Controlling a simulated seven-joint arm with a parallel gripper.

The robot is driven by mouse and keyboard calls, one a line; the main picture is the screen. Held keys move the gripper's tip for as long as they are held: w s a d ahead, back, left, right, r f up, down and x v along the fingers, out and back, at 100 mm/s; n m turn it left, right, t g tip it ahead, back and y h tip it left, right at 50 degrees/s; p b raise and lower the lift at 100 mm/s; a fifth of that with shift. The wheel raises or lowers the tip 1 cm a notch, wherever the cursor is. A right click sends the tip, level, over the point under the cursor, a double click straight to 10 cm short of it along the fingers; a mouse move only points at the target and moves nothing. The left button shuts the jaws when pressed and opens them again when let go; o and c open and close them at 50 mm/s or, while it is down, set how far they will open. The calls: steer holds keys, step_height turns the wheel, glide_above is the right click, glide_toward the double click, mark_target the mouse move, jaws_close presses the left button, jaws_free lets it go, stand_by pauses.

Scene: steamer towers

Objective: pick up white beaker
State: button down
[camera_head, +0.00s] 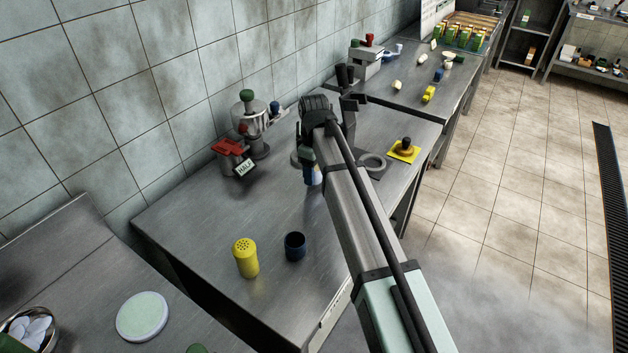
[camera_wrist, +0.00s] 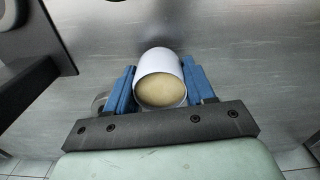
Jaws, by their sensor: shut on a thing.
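The white beaker (camera_wrist: 158,57) is in the wrist view, its round mouth toward the camera and a tan inside or filling showing. My gripper (camera_wrist: 159,76) has one blue finger on each side of the beaker and is shut on it. In the head view my arm hides most of the gripper; a small blue and white patch (camera_head: 312,176) shows beside the arm, low over the steel table. I cannot tell whether the beaker touches the table.
A metal machine (camera_head: 257,130) and a red-topped box with a label (camera_head: 232,158) stand by the wall. A yellow mat (camera_head: 410,152) lies right of my arm.

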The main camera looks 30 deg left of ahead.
steer(key=shift+r, duration=0.1)
steer(key=shift+r, duration=2.4)
